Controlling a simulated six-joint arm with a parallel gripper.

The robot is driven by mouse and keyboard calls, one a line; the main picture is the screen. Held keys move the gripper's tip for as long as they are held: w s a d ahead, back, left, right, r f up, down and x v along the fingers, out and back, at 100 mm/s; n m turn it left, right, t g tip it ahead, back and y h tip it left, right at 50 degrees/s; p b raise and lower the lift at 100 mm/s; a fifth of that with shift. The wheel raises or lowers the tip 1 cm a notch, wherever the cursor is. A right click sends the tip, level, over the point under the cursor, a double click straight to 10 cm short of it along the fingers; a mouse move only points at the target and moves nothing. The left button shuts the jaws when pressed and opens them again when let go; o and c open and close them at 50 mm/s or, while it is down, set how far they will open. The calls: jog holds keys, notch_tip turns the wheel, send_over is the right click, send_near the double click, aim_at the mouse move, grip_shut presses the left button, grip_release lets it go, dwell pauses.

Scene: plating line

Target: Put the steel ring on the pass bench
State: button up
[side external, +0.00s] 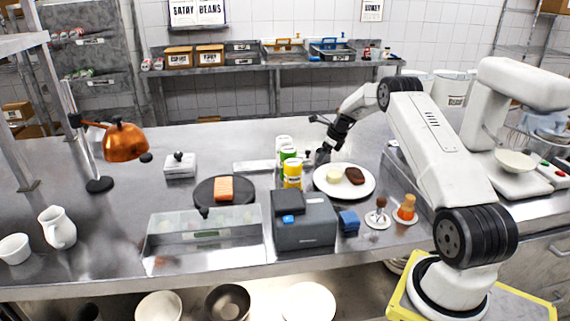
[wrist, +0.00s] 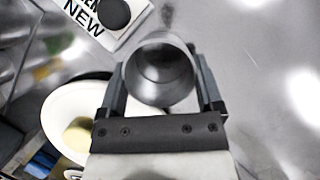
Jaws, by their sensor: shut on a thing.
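My gripper (wrist: 163,78) is shut on the steel ring (wrist: 161,92), an open hollow cylinder seen from above between the two fingers in the wrist view. In the side external view my gripper (side external: 325,149) is over the steel bench (side external: 420,138), behind the white plate (side external: 325,190). The ring is hard to make out there against the dark gripper. Bare bench surface lies below and to the right of the ring in the wrist view. I cannot tell how high the ring is above it.
The plate holds a pale round piece (side external: 333,175) and a brown piece (side external: 355,176). Several bottles (side external: 292,174) stand left of my gripper. A white block marked NEW with a black knob (wrist: 113,13) is close to the ring. A grey printer (side external: 304,225) stands in front.

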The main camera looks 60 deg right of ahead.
jog(key=shift+f, duration=0.1)
jog(key=o, duration=1.1)
jog(key=shift+v, duration=6.1)
jog(key=shift+w, duration=0.1)
